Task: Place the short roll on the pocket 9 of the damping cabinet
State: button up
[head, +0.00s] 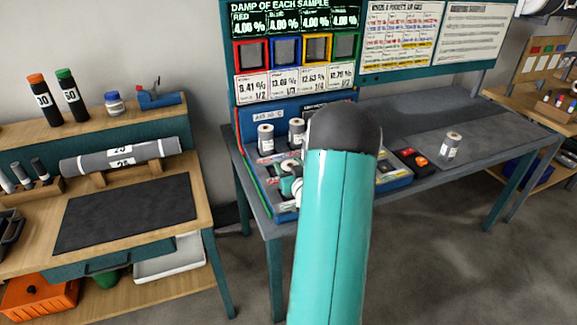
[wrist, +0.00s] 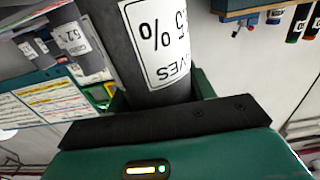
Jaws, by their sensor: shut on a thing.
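My gripper (wrist: 160,108) is shut on a grey roll (wrist: 118,62) with a white label, seen close up in the wrist view; the label reads upside down, with a percent sign. The roll's far end runs out of the picture, so I cannot tell its length. In the head view my teal arm covers much of the blue damping cabinet (head: 251,117), and the held roll cannot be made out. Two grey rolls, one left (head: 266,140) and one right (head: 296,131), stand upright in the cabinet. Pocket 9 cannot be picked out.
A long roll (head: 120,155) lies on a wooden rest on the left table, behind a dark mat (head: 125,213). The sample board (head: 296,45) rises behind the cabinet.

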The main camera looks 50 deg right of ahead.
jog(key=shift+f, duration=0.15)
jog(key=o, duration=1.1)
jog(key=shift+c, duration=0.2)
jog(key=v, duration=1.2)
